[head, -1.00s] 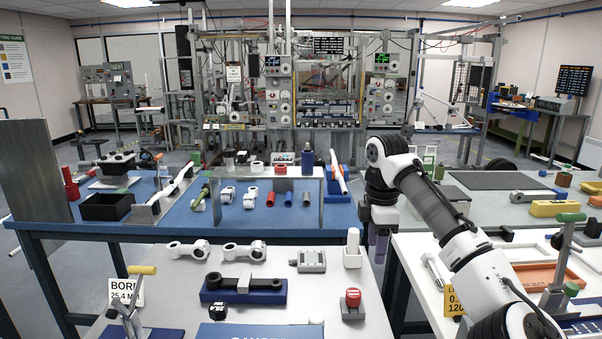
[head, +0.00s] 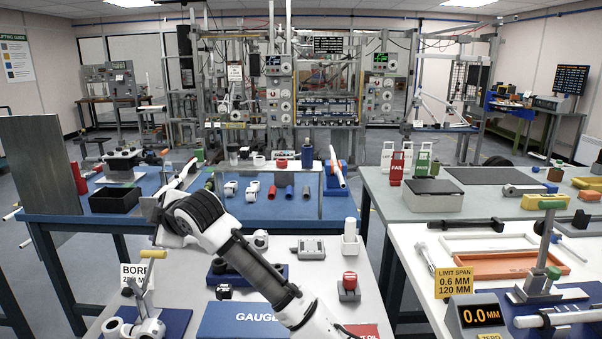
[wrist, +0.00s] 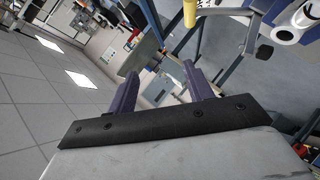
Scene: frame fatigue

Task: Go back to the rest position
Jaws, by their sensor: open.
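My arm (head: 255,265) reaches from the lower right to the upper left across the pale front table in the head view. Its dark-jointed end is above the table's left part, and the fingertips cannot be made out there. In the wrist view my gripper (wrist: 161,72) shows two purple fingers, wide apart with nothing held between them.
A clamp fixture with a yellow handle (head: 153,254) and BORE sign (head: 135,277) stands below my arm's end. A blue gauge box (head: 240,319) and red-topped block (head: 349,284) are near the arm. A dark upright panel (head: 40,165) stands left. An aisle separates the right tables.

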